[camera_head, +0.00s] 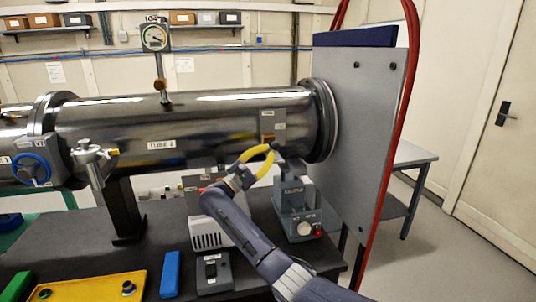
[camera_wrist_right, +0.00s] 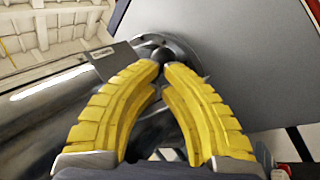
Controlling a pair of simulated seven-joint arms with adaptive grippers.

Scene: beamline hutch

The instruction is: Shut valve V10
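My right gripper (camera_head: 272,148), with curved yellow fingers, is at the right end of the large steel pipe (camera_head: 200,118), just below a small grey box (camera_head: 273,127) with an orange panel. In the right wrist view its fingertips (camera_wrist_right: 162,70) are close together, on either side of a small dark round knob (camera_wrist_right: 160,54) by the pipe's end. A blue-handwheel valve (camera_head: 33,168) is at the far left of the pipe; its label looks like V1 or V7. No label reading V10 can be read, and the fingers partly cover the knob. My left gripper is not in view.
A large grey panel (camera_head: 355,120) with a red hose (camera_head: 395,150) stands right of the pipe flange. Below the gripper are a grey device with a red button (camera_head: 300,222) and a small switch box (camera_head: 213,272). A yellow tray (camera_head: 95,285) lies at front left.

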